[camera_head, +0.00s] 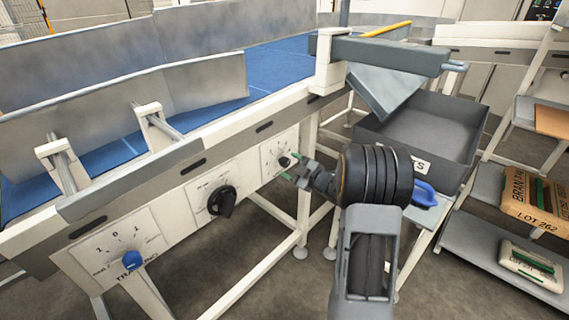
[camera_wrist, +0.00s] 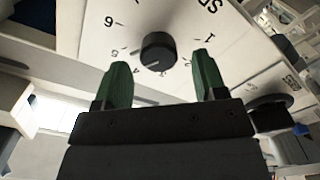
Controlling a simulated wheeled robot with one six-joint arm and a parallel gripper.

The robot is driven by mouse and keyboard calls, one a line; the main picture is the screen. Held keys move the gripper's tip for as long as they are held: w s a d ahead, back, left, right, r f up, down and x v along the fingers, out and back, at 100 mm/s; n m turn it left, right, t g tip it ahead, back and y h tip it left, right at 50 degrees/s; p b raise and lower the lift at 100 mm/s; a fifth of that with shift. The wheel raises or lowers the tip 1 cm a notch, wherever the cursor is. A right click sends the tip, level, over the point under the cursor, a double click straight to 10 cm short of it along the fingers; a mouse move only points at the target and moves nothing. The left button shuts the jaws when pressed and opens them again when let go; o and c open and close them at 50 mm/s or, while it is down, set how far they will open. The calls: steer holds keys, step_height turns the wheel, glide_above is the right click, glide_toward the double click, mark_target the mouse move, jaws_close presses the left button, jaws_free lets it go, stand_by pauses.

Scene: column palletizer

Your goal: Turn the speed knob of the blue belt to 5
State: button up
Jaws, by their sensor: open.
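The speed knob (camera_wrist: 158,52) is a small black dial knob on a white panel with numbers, seen large in the wrist view. It also shows in the head view (camera_head: 284,161) at the right end of the belt's side. My gripper (camera_head: 299,175) is just in front of that panel. In the wrist view, my gripper (camera_wrist: 160,72) is open, with its two green fingers apart on either side of the knob and no visible contact. A pale line shows on the left part of the knob's face; the exact number it marks is hard to read. The blue belt (camera_head: 275,68) runs behind the panel.
A larger black knob (camera_head: 222,200) and a blue tracking knob (camera_head: 133,259) sit on panels to the left. A grey bin (camera_head: 450,150) stands right of my arm, below a grey chute (camera_head: 385,85). Shelves with a brown sack (camera_head: 532,199) are at far right.

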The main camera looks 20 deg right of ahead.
mark_target(287, 163)
steer(key=shift+x, duration=1.65)
steer(key=c, duration=0.9)
steer(key=shift+m+p, duration=0.35)
steer(key=shift+m, duration=0.65)
steer(key=o, duration=0.9)
steer(key=shift+s+d, duration=0.1)
